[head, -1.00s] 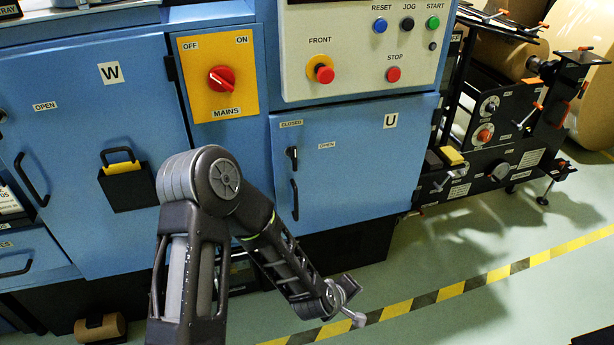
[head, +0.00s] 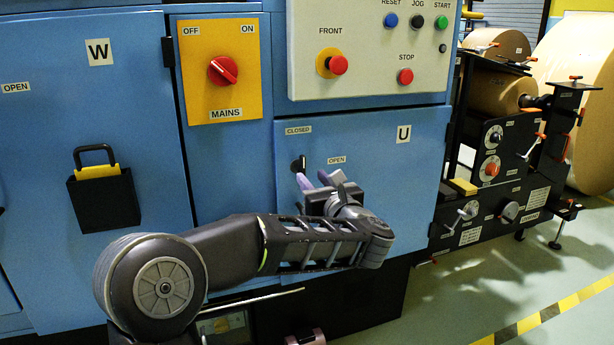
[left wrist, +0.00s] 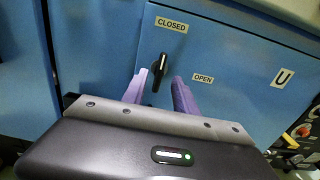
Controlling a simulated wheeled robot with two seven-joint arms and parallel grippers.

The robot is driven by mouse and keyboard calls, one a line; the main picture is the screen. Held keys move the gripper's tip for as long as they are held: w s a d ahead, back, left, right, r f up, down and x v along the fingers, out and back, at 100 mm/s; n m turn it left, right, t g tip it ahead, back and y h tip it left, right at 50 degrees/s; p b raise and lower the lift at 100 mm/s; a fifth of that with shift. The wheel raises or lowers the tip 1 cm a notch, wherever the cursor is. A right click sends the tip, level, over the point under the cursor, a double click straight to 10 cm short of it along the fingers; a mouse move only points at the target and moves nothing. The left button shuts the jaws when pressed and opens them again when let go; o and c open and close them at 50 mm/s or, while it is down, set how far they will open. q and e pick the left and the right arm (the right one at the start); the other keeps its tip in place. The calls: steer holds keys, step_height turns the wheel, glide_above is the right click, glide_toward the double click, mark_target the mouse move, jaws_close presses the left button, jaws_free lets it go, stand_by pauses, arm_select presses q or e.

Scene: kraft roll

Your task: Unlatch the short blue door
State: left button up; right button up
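The short blue door (head: 385,185) marked U is flush in the machine front below the control panel. Its small black latch handle (head: 298,164) stands near upright under the CLOSED label (head: 298,130), with the OPEN label (head: 336,160) to its right. The latch handle also shows in the left wrist view (left wrist: 160,68). My left gripper (head: 313,181) is in front of the door by the latch. Its purple fingers are apart, with the handle's lower end seen between them in the left wrist view (left wrist: 164,91); contact cannot be told.
The yellow MAINS plate (head: 219,70) with its red knob is up left. The control panel (head: 372,45) with its red buttons is above. The taller W door (head: 90,130) is at left. Black roll-holding gear (head: 490,180) stands at right, with clear floor before it.

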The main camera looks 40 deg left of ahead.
mark_target(304, 169)
arm_select(q)
steer(key=shift+w+a+f, duration=0.15)
steer(key=shift+w+a, duration=0.25)
steer(key=shift+a, duration=0.15)
steer(key=b+x, duration=0.1)
steer(key=x, duration=0.5)
steer(key=shift+w+a, duration=0.15)
steer(key=shift+a, duration=0.05)
steer(key=shift+c, duration=0.5)
jaws_close()
